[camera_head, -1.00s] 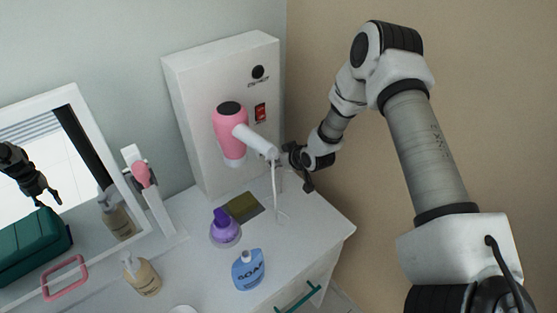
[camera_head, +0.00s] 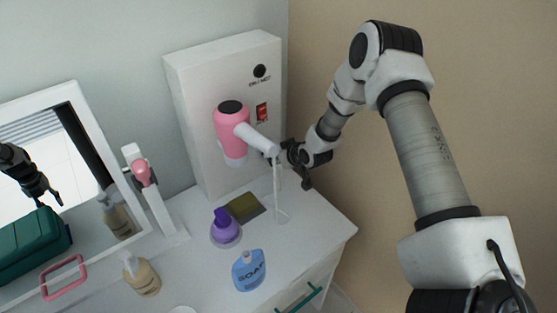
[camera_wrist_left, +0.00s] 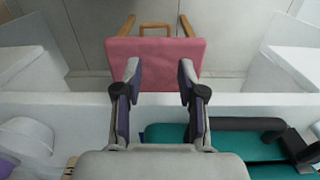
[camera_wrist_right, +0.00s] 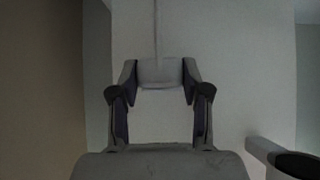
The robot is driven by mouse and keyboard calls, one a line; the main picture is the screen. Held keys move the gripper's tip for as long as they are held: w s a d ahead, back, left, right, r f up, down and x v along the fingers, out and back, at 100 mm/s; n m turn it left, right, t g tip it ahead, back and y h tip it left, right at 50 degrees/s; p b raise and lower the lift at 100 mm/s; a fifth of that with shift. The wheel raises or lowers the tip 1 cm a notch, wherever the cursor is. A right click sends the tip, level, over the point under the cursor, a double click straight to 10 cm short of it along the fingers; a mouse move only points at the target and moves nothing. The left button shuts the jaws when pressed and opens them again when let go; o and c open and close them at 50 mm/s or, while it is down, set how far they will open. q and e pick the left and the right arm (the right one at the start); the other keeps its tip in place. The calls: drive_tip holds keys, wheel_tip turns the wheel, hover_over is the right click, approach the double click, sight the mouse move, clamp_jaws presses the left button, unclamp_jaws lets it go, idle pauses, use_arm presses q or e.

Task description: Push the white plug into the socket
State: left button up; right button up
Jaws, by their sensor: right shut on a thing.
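The white plug (camera_wrist_right: 158,74) is between the fingers of my right gripper (camera_wrist_right: 160,82), which is shut on it. Its thin cord runs up in the right wrist view. In the head view my right gripper (camera_head: 280,157) is at the right side of the white box (camera_head: 205,80), partly hidden by the pink hair dryer's nozzle (camera_head: 258,141). The plug is hard to make out there. A round black fitting (camera_head: 260,71), perhaps the socket, is high on the box front, apart from the gripper. My left gripper (camera_wrist_left: 160,82) is open and empty above a pink stool seat (camera_wrist_left: 155,52).
A red switch (camera_head: 262,113) is below the round fitting. A white cord (camera_head: 278,190) hangs to the tabletop. A purple bottle (camera_head: 225,228), blue soap bottle (camera_head: 249,270) and beige pump bottle (camera_head: 142,277) stand near. A mirror (camera_head: 75,92) leans at left; the tan wall is at right.

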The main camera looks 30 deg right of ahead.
drive_tip(key=shift+w+b, duration=0.35)
drive_tip(key=shift+w, duration=0.2)
drive_tip(key=o, duration=1.2)
drive_tip(key=shift+o, duration=0.2)
drive_tip(key=shift+r, duration=0.1)
drive_tip(key=v, duration=1.1)
drive_tip(key=shift+s+r, duration=0.25)
drive_tip(key=shift+s, duration=0.05)
